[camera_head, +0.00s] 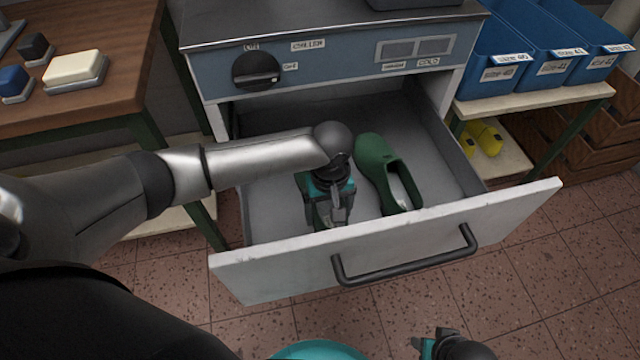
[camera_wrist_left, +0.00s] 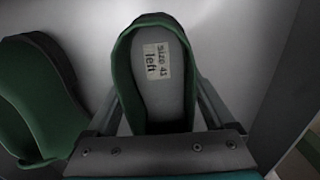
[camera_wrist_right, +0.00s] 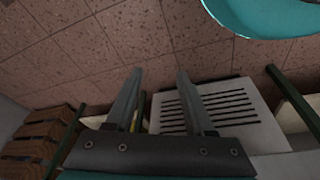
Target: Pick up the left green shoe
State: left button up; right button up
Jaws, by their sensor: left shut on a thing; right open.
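In the head view my left gripper (camera_head: 338,205) reaches down into the open drawer and hides most of that shoe. A second green shoe (camera_head: 374,158) lies in the drawer just to the right, apart from the gripper; part of it shows at the left of the left wrist view (camera_wrist_left: 30,95). My right gripper (camera_wrist_right: 157,105) is open and empty above the tiled floor.
The drawer (camera_head: 265,200) is pulled out of the chiller cabinet (camera_head: 330,55), its front panel and handle (camera_head: 405,262) facing me. Blue bins (camera_head: 500,65) stand on a shelf at the right. A wooden table (camera_head: 110,25) with a few blocks stands at the left.

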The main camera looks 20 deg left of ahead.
pick_arm(q)
jog(key=c, duration=0.7)
jog(key=shift+r, duration=0.15)
